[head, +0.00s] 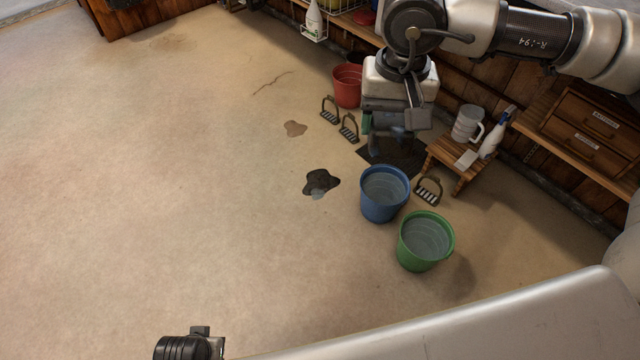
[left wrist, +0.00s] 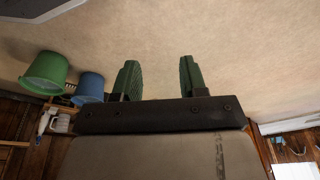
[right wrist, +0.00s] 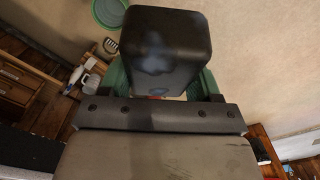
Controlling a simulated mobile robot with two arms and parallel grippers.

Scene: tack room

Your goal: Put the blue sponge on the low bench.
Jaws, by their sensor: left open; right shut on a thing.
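My right gripper (head: 388,138) is shut on a dark, rounded block with blue patches, which looks like the blue sponge (right wrist: 165,50), stained nearly black. In the head view the sponge (head: 398,133) is mostly hidden by the gripper. It is held above the floor near the dark mat, left of the low bench. The low bench (head: 445,152) is a small slatted wooden one with a white mug (head: 467,123), a spray bottle (head: 494,137) and a pale card (head: 467,159) on it. My left gripper (left wrist: 157,80) is open and empty.
A blue bucket (head: 384,193) and a green bucket (head: 426,240) stand in front of the bench. A red bucket (head: 347,86) and stirrups (head: 348,128) are behind left. A dark stain (head: 321,182) marks the floor. A drawer cabinet (head: 590,125) is at right. The left floor is clear.

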